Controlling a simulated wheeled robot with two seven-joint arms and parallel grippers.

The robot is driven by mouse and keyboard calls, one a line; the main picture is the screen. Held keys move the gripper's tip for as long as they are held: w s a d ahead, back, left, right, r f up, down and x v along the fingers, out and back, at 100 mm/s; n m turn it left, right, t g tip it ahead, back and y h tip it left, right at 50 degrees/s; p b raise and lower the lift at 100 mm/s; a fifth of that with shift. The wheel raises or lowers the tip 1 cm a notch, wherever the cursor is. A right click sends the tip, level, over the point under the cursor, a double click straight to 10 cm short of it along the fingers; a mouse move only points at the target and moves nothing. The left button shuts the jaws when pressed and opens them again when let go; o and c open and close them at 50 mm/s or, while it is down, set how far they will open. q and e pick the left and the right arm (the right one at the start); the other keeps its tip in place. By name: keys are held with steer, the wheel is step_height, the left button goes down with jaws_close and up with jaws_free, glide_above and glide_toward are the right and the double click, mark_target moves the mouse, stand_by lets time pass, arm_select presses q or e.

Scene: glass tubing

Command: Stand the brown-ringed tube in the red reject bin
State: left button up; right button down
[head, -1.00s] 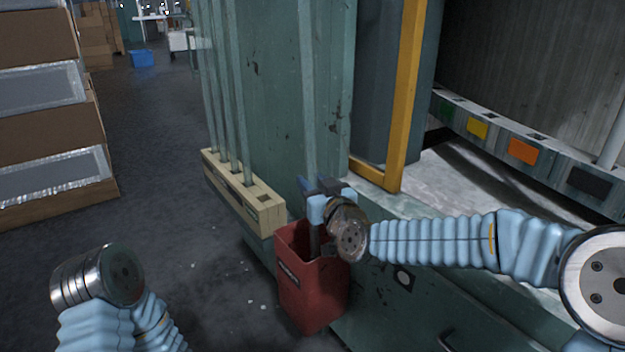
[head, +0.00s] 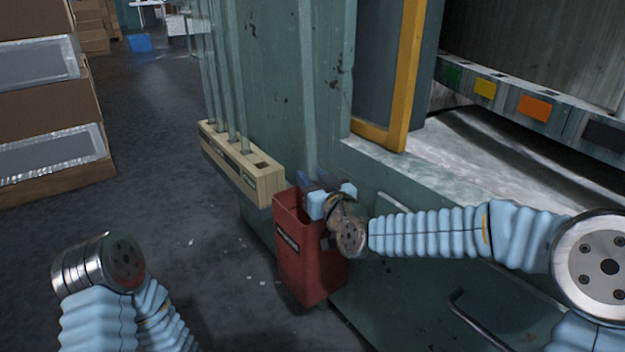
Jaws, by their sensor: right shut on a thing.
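The red reject bin (head: 312,270) stands against the green cabinet, open at the top. My right gripper (head: 322,192) is at the bin's mouth, its blue fingers level with the rim. It is shut on a clear glass tube (head: 307,90), which rises upright above the fingers. The tube's lower part is hidden by the gripper and the bin walls, so I cannot tell whether it touches the bottom. No brown ring can be made out. My left arm's metal wrist shows at lower left, but its gripper fingers do not.
A pale wooden rack (head: 243,178) beside the bin holds several upright glass tubes (head: 240,80) and has an empty hole at its near end. The green cabinet (head: 400,235) stands close behind the bin. Cardboard boxes (head: 50,110) are stacked at left.

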stand_by(0.3)
steer(key=c, duration=0.7)
jaws_free()
steer(key=shift+f, duration=0.1)
steer(key=shift+c, duration=0.2)
steer(key=v, duration=1.4)
